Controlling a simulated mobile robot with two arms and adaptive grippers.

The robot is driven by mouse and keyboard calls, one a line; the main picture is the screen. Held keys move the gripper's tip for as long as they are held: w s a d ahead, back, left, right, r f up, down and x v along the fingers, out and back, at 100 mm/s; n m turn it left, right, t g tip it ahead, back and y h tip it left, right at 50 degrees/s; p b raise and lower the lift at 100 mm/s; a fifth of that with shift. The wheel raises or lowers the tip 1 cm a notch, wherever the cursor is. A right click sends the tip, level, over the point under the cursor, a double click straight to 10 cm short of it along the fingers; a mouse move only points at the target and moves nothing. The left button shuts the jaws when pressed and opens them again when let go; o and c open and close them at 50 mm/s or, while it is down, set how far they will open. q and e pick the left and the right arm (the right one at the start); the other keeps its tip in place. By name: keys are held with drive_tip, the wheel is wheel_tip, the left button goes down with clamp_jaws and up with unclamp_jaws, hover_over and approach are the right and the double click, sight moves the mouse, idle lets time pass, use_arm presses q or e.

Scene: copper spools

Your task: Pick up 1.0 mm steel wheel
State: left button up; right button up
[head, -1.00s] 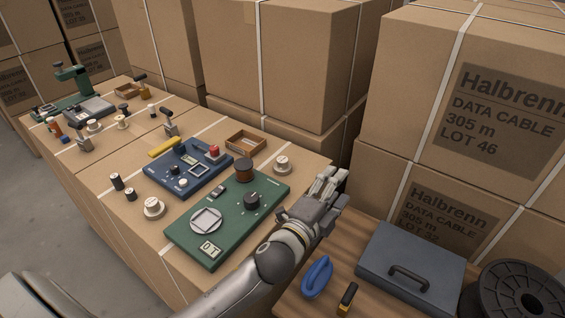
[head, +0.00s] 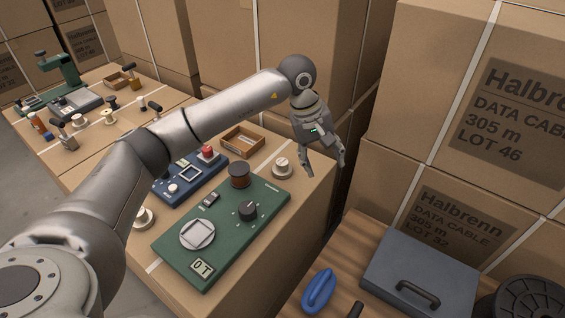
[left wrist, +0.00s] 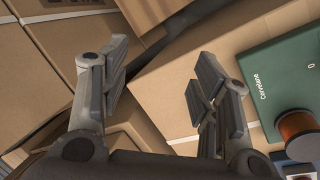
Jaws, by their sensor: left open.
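A small pale wheel with a raised hub (head: 282,168) sits on the cardboard top near its right edge. A similar pale wheel (head: 144,218) is at the left of the green panel, partly hidden by my left arm. I cannot read a size on either, so I cannot tell which is the 1.0 mm steel wheel. My left gripper (head: 326,167) is open and empty, pointing down just right of the first wheel, near the box edge. In the left wrist view, its open fingers (left wrist: 162,72) have only cardboard between and below them. My right gripper is not in view.
A green panel (head: 228,244) with a copper spool (head: 238,176) lies left of the gripper. A wooden tray (head: 242,141) and a blue device (head: 176,190) are behind it. Stacked boxes (head: 450,110) rise at right. A grey case (head: 420,270) rests on the lower wooden surface.

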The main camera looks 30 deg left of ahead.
use_arm(q)
drive_tip(key=w+a+r+y, duration=0.2)
drive_tip(key=a+r+y, duration=0.15)
drive_tip(key=a, duration=0.65)
hover_over(282, 161)
drive_tip(key=shift+y, duration=0.35)
drive_tip(key=f, duration=0.5)
drive_tip(key=shift+s+d+f, duration=0.2)
drive_tip(key=shift+d+f, duration=0.15)
drive_tip(key=shift+d, duration=0.05)
drive_tip(key=f, duration=0.3)
drive_tip(key=f+p, duration=0.1)
drive_tip(key=shift+a+f, duration=0.15)
drive_tip(key=shift+a, duration=0.15)
drive_tip(key=shift+f, duration=0.35)
drive_tip(key=c, duration=1.2)
drive_tip(key=shift+r, duration=0.1)
